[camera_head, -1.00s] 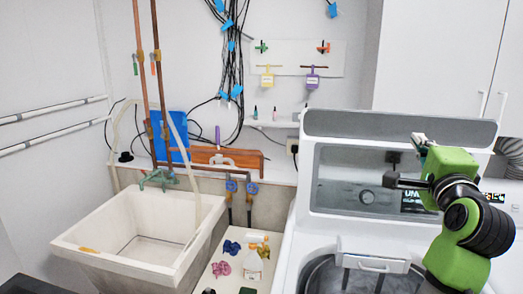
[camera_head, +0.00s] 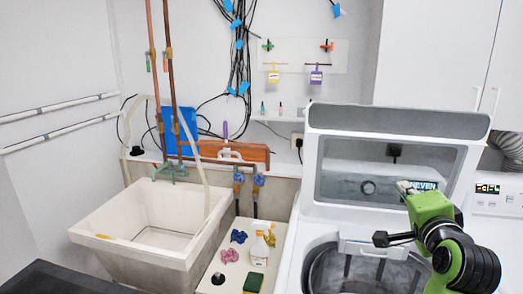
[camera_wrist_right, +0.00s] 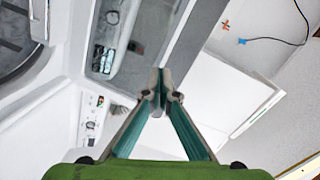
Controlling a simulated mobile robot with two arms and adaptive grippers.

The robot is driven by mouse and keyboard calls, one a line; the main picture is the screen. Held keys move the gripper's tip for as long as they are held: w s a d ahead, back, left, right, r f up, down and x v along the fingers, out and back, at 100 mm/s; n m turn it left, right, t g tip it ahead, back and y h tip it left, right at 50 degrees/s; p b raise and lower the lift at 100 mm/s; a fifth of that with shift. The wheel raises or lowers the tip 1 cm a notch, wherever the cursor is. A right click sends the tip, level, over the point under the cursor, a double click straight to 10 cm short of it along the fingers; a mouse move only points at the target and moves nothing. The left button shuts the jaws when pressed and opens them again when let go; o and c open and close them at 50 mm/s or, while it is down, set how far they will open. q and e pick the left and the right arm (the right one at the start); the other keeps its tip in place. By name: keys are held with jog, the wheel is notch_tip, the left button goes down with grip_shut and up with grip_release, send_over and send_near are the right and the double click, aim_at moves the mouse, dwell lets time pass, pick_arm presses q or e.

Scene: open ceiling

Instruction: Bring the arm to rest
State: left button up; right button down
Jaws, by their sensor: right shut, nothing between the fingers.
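My right arm with its green wrist comes in from the lower right in the head view. Its gripper (camera_head: 381,239) is held above the open washing machine (camera_head: 296,262), pointing left. In the right wrist view the fingertips of this gripper (camera_wrist_right: 161,78) meet, and nothing is held between them. The machine's control panel and a white cabinet show beyond the fingers in that view. My left gripper does not show in either view.
A utility sink (camera_head: 100,240) stands at the left. Beside it, a narrow counter (camera_head: 222,262) holds a spray bottle (camera_head: 259,250), a green sponge (camera_head: 253,283) and crumpled cloths (camera_head: 229,255). The washer's raised lid (camera_head: 390,122) rises behind the arm. Pipes and cables run along the back wall.

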jog(key=s+a+f+n+g+y, duration=0.15)
jog(key=s+f+n, duration=0.3)
jog(key=f, duration=0.45)
jog(key=s+a+f+n+g, duration=0.3)
jog(key=s+f, duration=0.2)
jog(key=f, duration=0.5)
jog(key=s+a+f+n+g+y, duration=0.1)
jog(key=s+a+f+n+g, duration=0.15)
jog(key=s+f, duration=0.45)
jog(key=s+a+f+n+g, duration=0.3)
jog(key=s+f+n, duration=0.1)
jog(key=s+f, duration=0.5)
jog(key=s+a+f+n+g, duration=0.2)
jog(key=s+f+n+g, duration=0.15)
jog(key=s+f, duration=0.55)
jog(key=s+f+g+b, duration=0.1)
jog(key=s+f, duration=0.1)
jog(key=f, duration=1.2)
jog(key=s+f+b, duration=0.1)
jog(key=s+f, duration=0.1)
jog(key=f, duration=1.2)
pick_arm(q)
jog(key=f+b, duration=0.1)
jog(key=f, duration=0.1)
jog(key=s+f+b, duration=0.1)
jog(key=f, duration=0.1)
pick_arm(e)
jog(key=s+d+f+n+g, duration=0.1)
jog(key=s+d+f, duration=0.2)
jog(key=s+f, duration=1.3)
